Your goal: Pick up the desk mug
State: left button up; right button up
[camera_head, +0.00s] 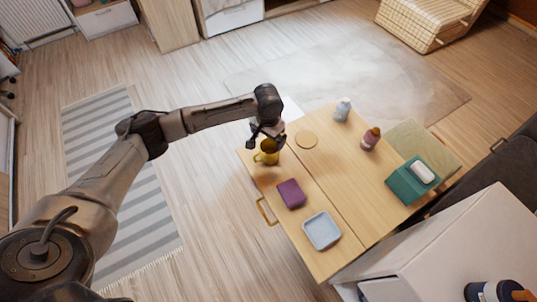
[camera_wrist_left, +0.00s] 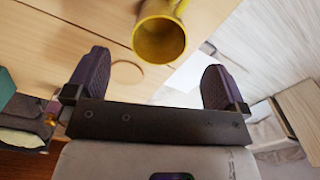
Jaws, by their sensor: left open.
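The yellow mug (camera_head: 268,153) stands on the light wooden table, near its left corner. In the left wrist view the mug (camera_wrist_left: 161,38) is at the top middle, with its round open mouth facing the camera and its top part cut off by the frame. My left gripper (camera_head: 266,134) is close above the mug in the head view. In the left wrist view its two fingers (camera_wrist_left: 156,76) are spread wide with nothing between them, and the mug appears beyond them, apart from both. My right gripper is in neither view.
On the table are a round coaster (camera_head: 306,139), a purple block (camera_head: 291,194), a pale square tray (camera_head: 321,231), a grey bottle (camera_head: 343,109), a purple bottle (camera_head: 371,138) and a green box (camera_head: 407,184) with a white item. A handle (camera_head: 266,212) juts from the table's left side.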

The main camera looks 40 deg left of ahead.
pick_arm(q)
jog(key=b, duration=0.2)
send_near(268, 152)
jog(key=s+d, duration=0.2)
jog(key=s, duration=0.1)
jog(key=shift+w+d+f, duration=0.1)
jog(key=shift+w, duration=0.1)
notch_tip(268, 152, down, 5)
jog(key=b, duration=0.2)
jog(key=shift+w+b, duration=0.1)
jog(key=shift+b, duration=0.2)
jog(key=shift+c, duration=0.4)
jog(key=c, duration=0.9)
jog(key=shift+c, duration=0.3)
